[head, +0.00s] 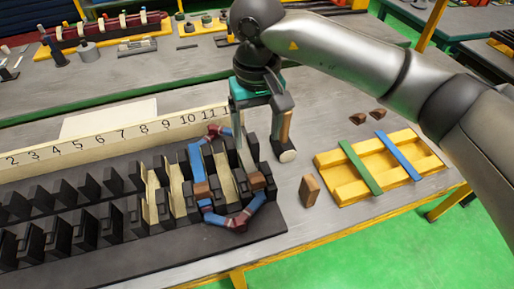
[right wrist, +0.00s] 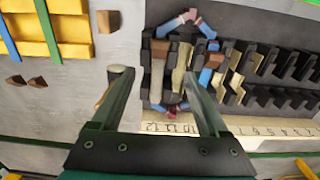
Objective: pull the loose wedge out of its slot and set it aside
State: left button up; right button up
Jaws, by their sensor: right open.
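A dark slotted stator core (head: 155,245) lies on the bench, with a blue and dark red coil (head: 213,215) at its right end. One brown wedge (head: 257,181) sits in a slot near that end; it also shows in the right wrist view (right wrist: 160,48). Another brown wedge (head: 201,189) sits by the blue coil side. I cannot tell which is loose. My right gripper (head: 261,140) is open above the core's right end; its spread fingers show in the right wrist view (right wrist: 162,100), with nothing held between them. My left gripper is not in view.
A brown block (head: 310,190) stands on the bench right of the core. Two small brown pieces (head: 368,117) lie behind a yellow tray (head: 345,194) with green and blue bars. A numbered strip (head: 110,138) runs behind the core.

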aim_at(257, 178)
notch_tip(257, 178, down, 15)
jog(key=shift+r+p, duration=0.15)
jog(key=shift+p, duration=0.45)
grip_shut()
dwell(0.4)
